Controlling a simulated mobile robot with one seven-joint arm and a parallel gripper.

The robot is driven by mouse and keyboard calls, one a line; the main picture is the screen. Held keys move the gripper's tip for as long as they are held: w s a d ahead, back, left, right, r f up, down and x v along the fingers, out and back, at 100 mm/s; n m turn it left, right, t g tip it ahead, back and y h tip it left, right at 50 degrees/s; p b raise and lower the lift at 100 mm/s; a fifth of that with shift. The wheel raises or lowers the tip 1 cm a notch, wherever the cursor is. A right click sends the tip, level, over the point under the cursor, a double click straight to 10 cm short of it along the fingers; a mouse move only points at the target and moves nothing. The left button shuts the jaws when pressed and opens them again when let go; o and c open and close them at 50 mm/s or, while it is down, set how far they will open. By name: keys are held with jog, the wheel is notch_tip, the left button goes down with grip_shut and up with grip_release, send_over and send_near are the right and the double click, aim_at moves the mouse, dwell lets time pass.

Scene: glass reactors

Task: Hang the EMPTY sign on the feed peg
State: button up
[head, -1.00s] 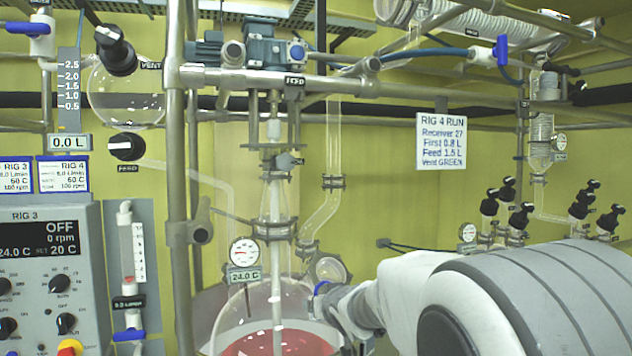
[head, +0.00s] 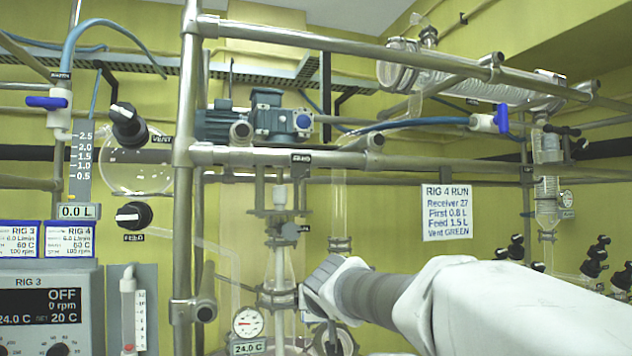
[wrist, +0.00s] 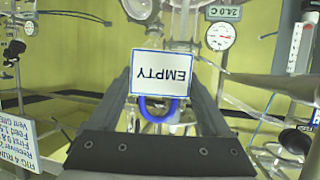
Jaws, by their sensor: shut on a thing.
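The EMPTY sign (wrist: 161,72) is a white card with a blue border and a blue loop (wrist: 158,108). My gripper (wrist: 162,98) is shut on it, with a finger on each side. The wrist view is upside down, so the sign hangs upright with its loop on top. In the head view the end of my arm (head: 325,285) is right of the glass column, and the sign is hidden. A FEED label (head: 134,238) sits under a black knob (head: 133,214). A small black label (head: 301,158), hard to read, is on the horizontal rail. I cannot make out a peg for certain.
The steel rail (head: 400,160) crosses above my arm, and a vertical post (head: 185,200) stands to the left. A dial gauge (head: 248,322) and the glass column (head: 280,255) are close to the arm's end. The RIG 4 RUN notice (head: 447,212) hangs at right.

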jog(key=s+r+m+h+p, duration=0.1)
jog(key=s+r, duration=0.4)
jog(key=r, duration=0.6)
jog(key=s+r+m+h+p, duration=0.1)
jog(key=s+r+p, duration=0.2)
jog(key=s+r, duration=0.3)
notch_tip(320, 180, up, 5)
jog(key=shift+r+h+p, duration=0.1)
jog(key=shift+h+p, duration=0.2)
jog(key=shift+p, duration=0.1)
jog(key=shift+w, duration=0.1)
